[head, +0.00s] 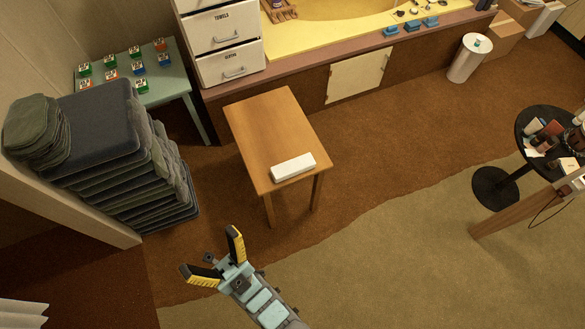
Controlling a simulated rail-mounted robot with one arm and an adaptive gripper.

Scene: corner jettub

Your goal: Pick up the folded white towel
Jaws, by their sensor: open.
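The folded white towel (293,167) appears as a small white oblong block. It lies near the front edge of a small wooden table (262,120), with bare tabletop behind it. My gripper (212,250) is at the lower middle of the head view, with its two yellow-and-black fingers spread apart. It is open and empty, apart from the towel, and lower and to the left of it in the picture. Its height relative to the tabletop is hard to tell.
A tall stack of dark folded cloths (120,150) stands at left. A green table (150,85) with small coloured items is behind it. White drawers (225,40) and a yellow tub surround (330,35) are at the back. A round black table (545,135) stands right. Carpet between is clear.

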